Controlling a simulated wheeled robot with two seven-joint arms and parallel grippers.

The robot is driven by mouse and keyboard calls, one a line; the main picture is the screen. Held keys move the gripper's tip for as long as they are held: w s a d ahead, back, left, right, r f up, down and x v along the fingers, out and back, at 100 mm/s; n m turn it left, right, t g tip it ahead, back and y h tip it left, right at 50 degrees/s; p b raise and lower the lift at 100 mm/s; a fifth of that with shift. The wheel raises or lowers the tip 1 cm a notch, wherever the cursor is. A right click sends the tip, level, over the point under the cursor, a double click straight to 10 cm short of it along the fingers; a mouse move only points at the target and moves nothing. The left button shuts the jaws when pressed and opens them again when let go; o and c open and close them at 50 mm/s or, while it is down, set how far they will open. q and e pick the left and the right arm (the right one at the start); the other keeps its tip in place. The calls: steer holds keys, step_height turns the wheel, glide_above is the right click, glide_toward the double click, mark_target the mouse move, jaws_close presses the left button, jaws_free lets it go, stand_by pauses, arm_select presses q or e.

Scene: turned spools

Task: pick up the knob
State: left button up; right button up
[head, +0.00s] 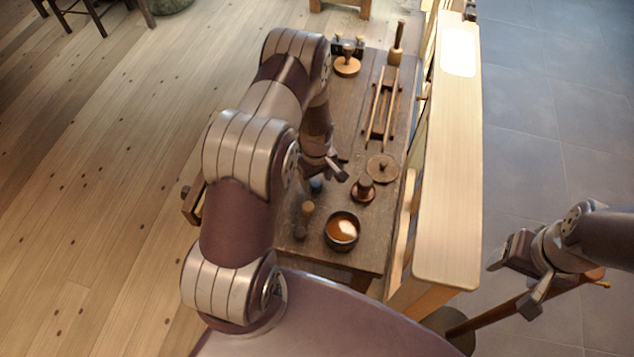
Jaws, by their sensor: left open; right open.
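I cannot tell for sure which piece is the knob. A small dark rounded piece (316,186) on the wooden bench (345,135) sits just below my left gripper, partly hidden by it and my arm. A brown turned piece (364,189) with a wide base stands upright to the right of that gripper. A flat round disc (382,168) with a small nub on top lies behind it. My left gripper (333,171) is open, over the bench, and holds nothing that I can see. My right gripper (512,288) is open and empty, right of the bench, over the floor.
A dark bowl (341,231) with orange-brown contents stands near the front edge, beside a small wooden-handled tool (305,218). A wooden frame (381,106) and a round-based piece (347,64) lie farther back. A pale wooden panel (449,160) borders the bench's right side.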

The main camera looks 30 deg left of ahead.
arm_select(q)
steer(key=shift+a+f, duration=0.25)
steer(key=shift+f, duration=1.1)
steer(key=shift+d, duration=0.1)
steer(key=shift+c, duration=0.9)
steer(key=c, duration=0.9)
arm_select(e)
steer(key=shift+a+r, duration=0.15)
steer(key=shift+r, duration=0.1)
